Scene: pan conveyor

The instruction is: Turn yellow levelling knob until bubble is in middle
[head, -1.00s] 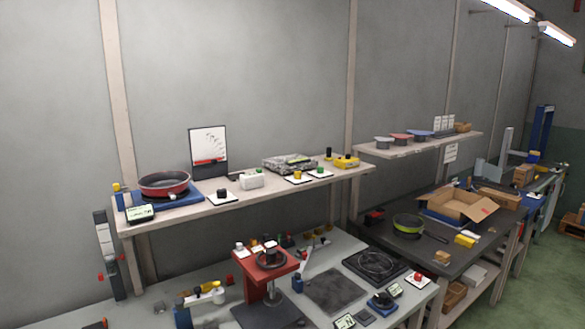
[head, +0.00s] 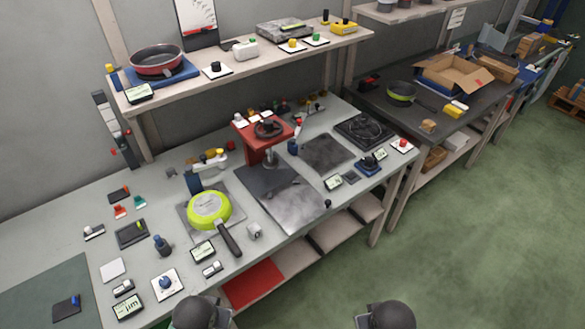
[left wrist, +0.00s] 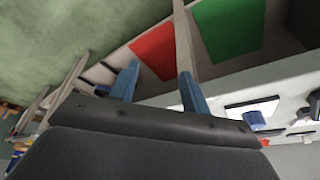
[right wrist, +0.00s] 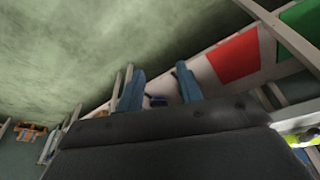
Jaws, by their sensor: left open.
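A small yellow knob (head: 292,45) stands on a white plate on the upper shelf. A smaller yellow part (head: 110,68) shows at the left end of that shelf, beside the blue base (head: 185,74) under a red pan (head: 156,59). I cannot tell which is the levelling knob, and no bubble can be made out. My left gripper (left wrist: 159,72) is open and empty in the left wrist view. My right gripper (right wrist: 160,70) is open and empty in the right wrist view. Both are low in front of the bench, well away from the shelf; the head view does not show their fingers.
The bench (head: 60,205) holds a lime-green pan (head: 209,210), a red stand (head: 262,146), a black burner plate (head: 364,131) and several small devices. A dark table (head: 435,85) with an open cardboard box (head: 452,76) stands to the right. The green floor (head: 470,240) is clear.

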